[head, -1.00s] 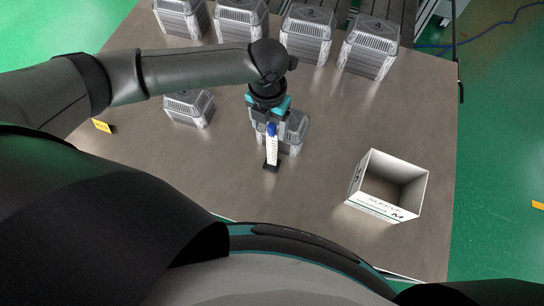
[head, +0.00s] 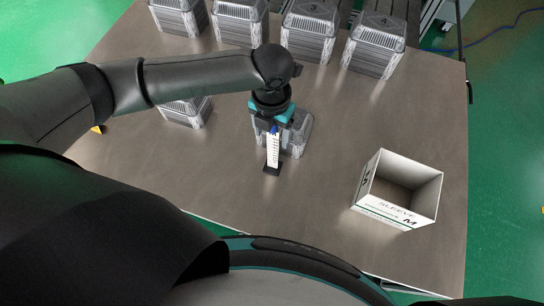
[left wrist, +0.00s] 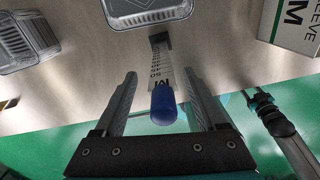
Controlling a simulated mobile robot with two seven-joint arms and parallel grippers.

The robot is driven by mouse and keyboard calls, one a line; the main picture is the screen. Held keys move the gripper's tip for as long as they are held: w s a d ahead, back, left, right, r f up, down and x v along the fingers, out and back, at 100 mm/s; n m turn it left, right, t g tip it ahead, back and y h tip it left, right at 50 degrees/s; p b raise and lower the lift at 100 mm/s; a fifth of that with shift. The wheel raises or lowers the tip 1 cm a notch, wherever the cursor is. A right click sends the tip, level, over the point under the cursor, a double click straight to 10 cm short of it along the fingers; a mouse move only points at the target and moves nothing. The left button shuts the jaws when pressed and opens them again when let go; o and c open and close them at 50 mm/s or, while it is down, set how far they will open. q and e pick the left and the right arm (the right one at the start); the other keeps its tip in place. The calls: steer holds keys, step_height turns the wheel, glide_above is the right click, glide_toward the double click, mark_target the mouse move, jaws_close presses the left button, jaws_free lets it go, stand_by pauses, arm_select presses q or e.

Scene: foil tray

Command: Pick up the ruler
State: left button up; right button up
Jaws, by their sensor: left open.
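The ruler (head: 273,150) is white with dark markings and a blue end. It stands upright in a small black base (head: 272,169) on the table. My left gripper (head: 273,128) is open, pointing down over the ruler's top. In the left wrist view the ruler (left wrist: 161,69) lies between the two spread fingers (left wrist: 160,78), its blue end nearest the camera. I see a gap on each side of it. In the head view the gripper partly hides the blue end. A dark arm part of mine shows at the right of the wrist view; its jaws cannot be made out.
A foil tray stack (head: 297,136) stands right behind the ruler. Another stack (head: 187,111) is to the left, partly under my arm. Several more stand along the back. An open white box (head: 385,212) stands to the right. The table between ruler and box is clear.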

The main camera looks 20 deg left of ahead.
arm_select(q)
steer(key=shift+f, duration=0.3)
steer(key=shift+c, duration=0.3)
steer(key=shift+f, duration=0.1)
jaws_close()
steer(key=shift+a, duration=0.1)
stand_by(0.5)
